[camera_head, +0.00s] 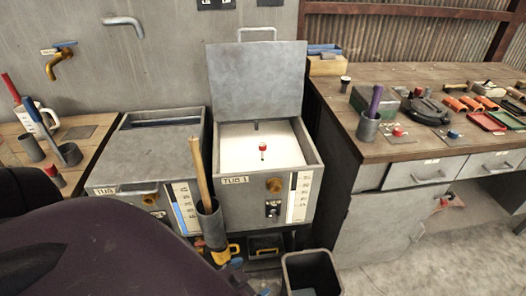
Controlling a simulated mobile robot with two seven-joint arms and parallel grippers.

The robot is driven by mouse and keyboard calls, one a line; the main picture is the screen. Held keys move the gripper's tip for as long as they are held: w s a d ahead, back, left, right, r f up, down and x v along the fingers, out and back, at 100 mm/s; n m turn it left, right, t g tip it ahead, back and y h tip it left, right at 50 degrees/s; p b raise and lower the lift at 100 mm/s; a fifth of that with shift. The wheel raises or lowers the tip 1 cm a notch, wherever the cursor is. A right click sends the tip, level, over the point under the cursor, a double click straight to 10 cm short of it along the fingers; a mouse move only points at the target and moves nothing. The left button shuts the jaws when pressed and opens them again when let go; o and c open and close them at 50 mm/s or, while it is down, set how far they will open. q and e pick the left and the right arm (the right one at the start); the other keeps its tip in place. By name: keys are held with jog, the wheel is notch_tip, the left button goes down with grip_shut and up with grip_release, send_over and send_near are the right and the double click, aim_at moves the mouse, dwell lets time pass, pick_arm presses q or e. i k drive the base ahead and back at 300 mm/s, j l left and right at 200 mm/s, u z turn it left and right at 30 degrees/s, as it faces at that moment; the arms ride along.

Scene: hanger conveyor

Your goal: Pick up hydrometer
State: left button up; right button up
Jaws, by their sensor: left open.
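A small red-topped object with a white lower part (263,147), which looks like the hydrometer, stands upright in the pale liquid of the open tub marked TUB 1 (234,204). Only its upper part shows; the rest is hidden below the surface. The tub's grey lid (257,82) is raised at the back. My dark left arm fills the bottom left, nearer to me than the tubs. Its gripper is open and apart from the hydrometer, and its fingers are hard to make out. My right gripper is not in view.
A second tub (150,155) with its grey cover stands left of TUB 1. A wooden handle (199,172) rises from a grey holder (212,225) at the tubs' front. A dark bin (311,258) stands below. A cluttered workbench (405,75) is at the right.

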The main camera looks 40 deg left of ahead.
aim_at(262, 146)
jog(key=u, duration=1.35)
